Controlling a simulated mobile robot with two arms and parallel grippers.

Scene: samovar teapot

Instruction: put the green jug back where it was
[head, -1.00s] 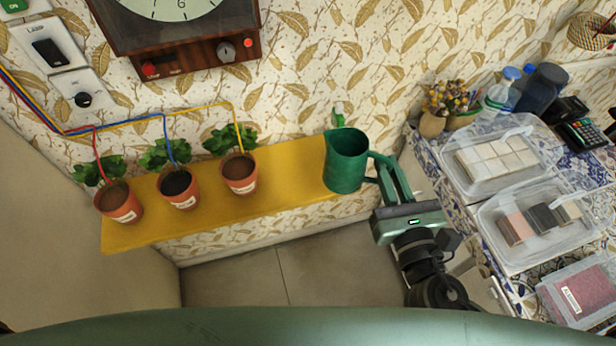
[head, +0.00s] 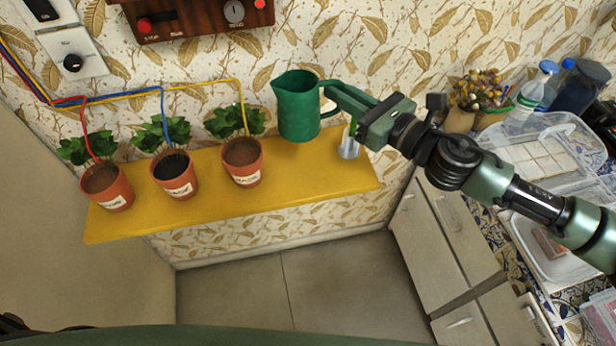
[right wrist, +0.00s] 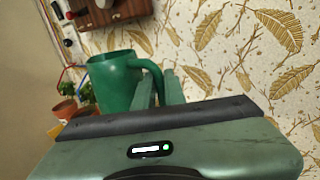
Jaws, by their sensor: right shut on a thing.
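The green jug (head: 298,108) is in the air above the yellow shelf (head: 320,170), roughly upright, with the patterned wall behind it. It is to the right of the potted plants. My right gripper (head: 338,96) is shut on the jug's handle, reaching in from the right. In the right wrist view the jug (right wrist: 116,82) is ahead of the fingers (right wrist: 158,90), with its handle between them. The jug's underside is hidden. My left gripper is not in view.
Three potted plants (head: 107,188), (head: 175,176), (head: 242,163) stand on the shelf's left and middle. A small grey metal piece (head: 348,146) is near the shelf's right part, below my gripper. A tiled counter with clear boxes (head: 545,150) and bottles is at the right.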

